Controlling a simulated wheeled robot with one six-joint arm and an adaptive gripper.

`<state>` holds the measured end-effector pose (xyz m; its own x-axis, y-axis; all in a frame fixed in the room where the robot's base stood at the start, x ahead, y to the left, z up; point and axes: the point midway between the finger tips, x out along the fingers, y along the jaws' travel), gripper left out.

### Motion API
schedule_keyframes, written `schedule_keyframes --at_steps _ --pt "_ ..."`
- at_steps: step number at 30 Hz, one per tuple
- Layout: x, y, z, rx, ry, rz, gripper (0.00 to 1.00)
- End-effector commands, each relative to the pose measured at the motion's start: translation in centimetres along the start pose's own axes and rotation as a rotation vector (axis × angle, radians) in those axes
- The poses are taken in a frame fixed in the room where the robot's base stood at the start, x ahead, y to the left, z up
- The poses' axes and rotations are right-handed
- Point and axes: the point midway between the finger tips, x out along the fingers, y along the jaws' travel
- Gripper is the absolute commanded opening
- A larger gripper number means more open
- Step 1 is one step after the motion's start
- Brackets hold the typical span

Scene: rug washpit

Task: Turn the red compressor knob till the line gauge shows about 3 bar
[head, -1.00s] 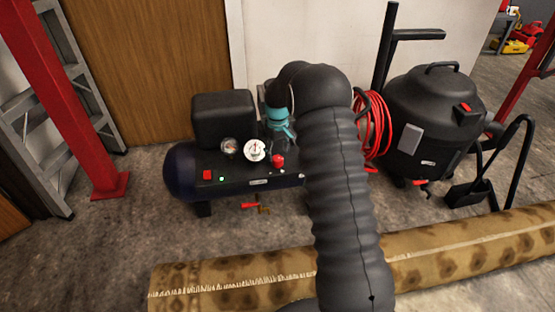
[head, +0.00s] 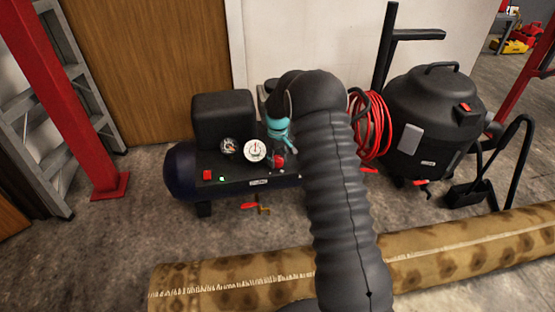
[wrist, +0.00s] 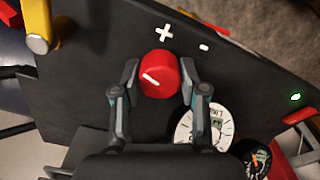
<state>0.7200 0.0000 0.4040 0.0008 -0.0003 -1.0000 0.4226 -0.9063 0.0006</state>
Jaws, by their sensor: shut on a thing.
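The red knob (wrist: 160,77) is on the black compressor's (head: 182,172) dark panel, beside plus and minus marks; its white line lies slantwise. My gripper (wrist: 159,80) has one finger on each side of the knob and is shut on it. The knob also shows below my gripper (head: 279,152) in the head view. A white-faced gauge (head: 255,150) sits just left of the knob; in the wrist view my gripper partly covers it (wrist: 213,120). Its needle stands roughly upright in the head view, but the scale is too small to read.
A smaller dark-faced gauge (head: 228,146) is left of the white one. A green light (head: 222,179) is lit beside a red switch (head: 207,175). A red hose coil (head: 373,130) and black vacuum (head: 432,120) stand right. A rolled rug (head: 220,285) lies in front.

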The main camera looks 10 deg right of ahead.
Motion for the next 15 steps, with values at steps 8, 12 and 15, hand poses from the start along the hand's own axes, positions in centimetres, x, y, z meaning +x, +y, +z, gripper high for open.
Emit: schedule_keyframes --at_steps 8,12,15 --pt "0.08 -0.06 0.02 -0.051 -0.001 -0.001 0.08" --pt "0.1 -0.06 0.03 -0.127 -0.001 -0.001 0.08" --pt "0.1 -0.06 0.03 -0.198 -0.001 -0.001 0.08"
